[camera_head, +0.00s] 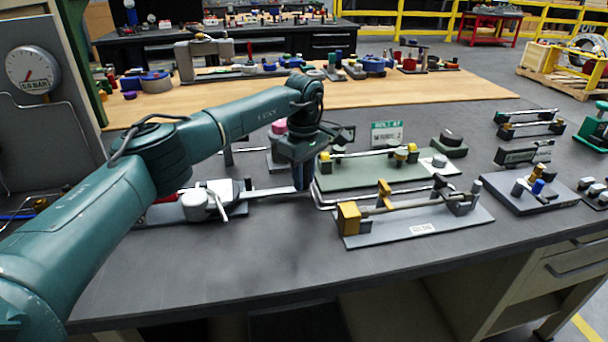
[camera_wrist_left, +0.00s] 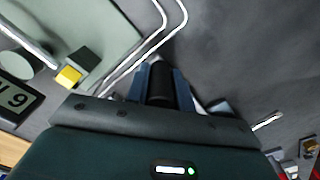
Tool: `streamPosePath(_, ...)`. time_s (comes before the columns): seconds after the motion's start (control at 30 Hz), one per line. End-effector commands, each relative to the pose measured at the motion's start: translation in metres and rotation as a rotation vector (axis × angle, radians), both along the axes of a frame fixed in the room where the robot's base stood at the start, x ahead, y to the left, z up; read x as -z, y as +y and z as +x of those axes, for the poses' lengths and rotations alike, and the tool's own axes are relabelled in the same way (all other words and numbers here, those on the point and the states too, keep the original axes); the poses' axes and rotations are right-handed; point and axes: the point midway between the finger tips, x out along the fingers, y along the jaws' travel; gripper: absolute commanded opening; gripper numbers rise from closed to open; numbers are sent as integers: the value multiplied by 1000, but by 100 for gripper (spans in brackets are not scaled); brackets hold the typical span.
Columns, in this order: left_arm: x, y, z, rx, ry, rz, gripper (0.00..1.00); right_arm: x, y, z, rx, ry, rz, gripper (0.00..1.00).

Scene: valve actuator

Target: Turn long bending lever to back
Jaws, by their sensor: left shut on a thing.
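The long lever (camera_head: 268,192) is a flat silver bar. It runs right from a white and grey valve unit (camera_head: 195,205) on a dark base on the bench. My left gripper (camera_head: 303,182) comes down from above at the lever's right end, its fingers pointing down. In the left wrist view the blue fingers of my left gripper (camera_wrist_left: 160,88) are shut around a black cylindrical grip (camera_wrist_left: 160,78), which appears to be the lever's end. The gripper hides this end in the head view. My right gripper is in neither view.
More fixtures stand farther right. The dark bench (camera_head: 270,250) is clear in front of the lever.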

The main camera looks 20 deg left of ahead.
Motion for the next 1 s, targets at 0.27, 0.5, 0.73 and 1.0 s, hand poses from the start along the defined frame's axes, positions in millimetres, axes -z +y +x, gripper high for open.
streamPosePath(0.27,-1,0,0,5,-2,-2,0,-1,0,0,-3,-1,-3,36)
streamPosePath(0.5,-1,0,0,4,-2,-2,26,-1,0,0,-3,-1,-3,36)
streamPosePath(0.73,0,0,0,3,-1,-1,44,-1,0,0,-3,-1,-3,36)
streamPosePath(1.0,-2,0,0,3,-1,-1,45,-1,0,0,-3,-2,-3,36)
